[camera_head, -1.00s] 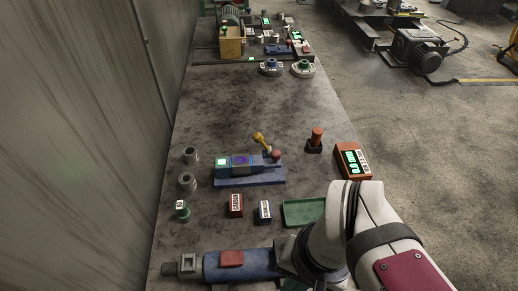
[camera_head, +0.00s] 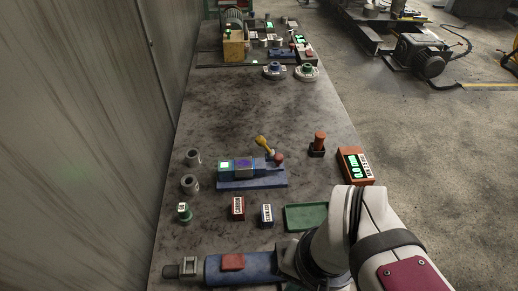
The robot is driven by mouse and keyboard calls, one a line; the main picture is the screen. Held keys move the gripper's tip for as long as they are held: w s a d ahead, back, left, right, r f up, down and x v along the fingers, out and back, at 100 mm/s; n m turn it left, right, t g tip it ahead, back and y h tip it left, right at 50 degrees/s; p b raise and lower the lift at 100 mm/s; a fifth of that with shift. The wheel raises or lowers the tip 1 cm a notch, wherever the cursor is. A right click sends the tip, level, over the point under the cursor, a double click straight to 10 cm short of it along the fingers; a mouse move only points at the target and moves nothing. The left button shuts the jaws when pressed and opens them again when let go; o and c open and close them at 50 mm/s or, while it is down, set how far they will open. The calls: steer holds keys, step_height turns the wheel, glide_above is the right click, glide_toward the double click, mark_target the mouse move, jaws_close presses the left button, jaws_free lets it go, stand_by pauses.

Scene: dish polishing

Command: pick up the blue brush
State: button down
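Two round pale pieces with coloured knobs sit at the far part of the bench. The blue-knobbed one (camera_head: 274,69) is the likeliest blue brush, but it is too small to be sure. The green-knobbed one (camera_head: 307,73) is just to its right. My arm enters from the lower right and ends in a blue cylindrical body with a red patch. My gripper (camera_head: 176,269) appears to be the grey end at the lower left, close to the bench's near edge. It is far from the blue-knobbed piece, and whether its fingers are open is not clear.
A blue fixture (camera_head: 250,172) with a yellow lever stands mid-bench. Small red (camera_head: 238,208) and blue (camera_head: 267,215) labelled blocks and a green tray (camera_head: 307,216) are nearer. An orange meter (camera_head: 354,166) is at the right edge. The bench between fixture and knobbed pieces is clear.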

steer(key=c, duration=1.5)
jaws_free()
steer(key=shift+c, duration=0.2)
steer(key=o, duration=1.5)
steer(key=shift+o, duration=0.2)
steer(key=m+h, duration=0.2)
steer(key=m, duration=1)
glide_above(267, 213)
steer(key=f, duration=0.4)
steer(key=shift+w+d+f, duration=0.2)
steer(key=shift+w+f, duration=0.05)
steer(key=shift+f, duration=0.1)
steer(key=f, duration=1.5)
steer(key=shift+s+a+f, duration=0.15)
steer(key=shift+s+f, duration=0.05)
steer(key=shift+f, duration=0.15)
steer(key=shift+c, duration=0.2)
